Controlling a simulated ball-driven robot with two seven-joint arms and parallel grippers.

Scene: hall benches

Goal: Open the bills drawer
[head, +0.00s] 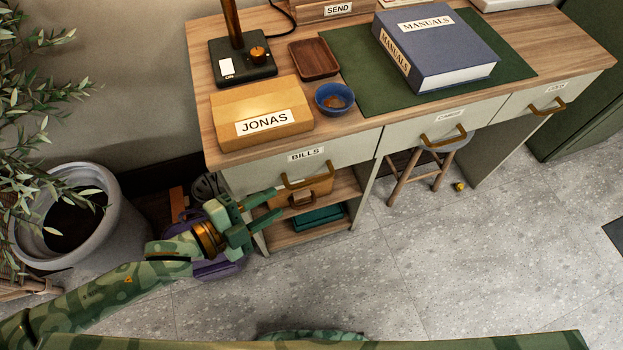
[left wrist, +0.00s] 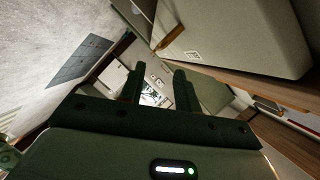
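The bills drawer (head: 345,153) is the pale grey-green front at the left of the desk, under a "BILLS" label (head: 306,155). It looks shut. Its brass-coloured bar handle (head: 307,181) is below the label. My left gripper (head: 279,203) is in front of the desk's left side, just left of and below the handle in the picture. Its two green fingers are apart and nothing shows between them. In the left wrist view the gripper (left wrist: 160,72) is also open and empty. A pale panel there has a small label, too small to read. My right gripper is not in view.
The desk top (head: 228,66) carries a "JONAS" box (head: 262,105), blue bowl (head: 334,98) and manuals binder (head: 436,50). Open shelves below the bills drawer hold a box and a teal item (head: 310,217). A potted plant (head: 80,215) stands left, a stool (head: 425,165) under the desk. The right floor is mostly clear.

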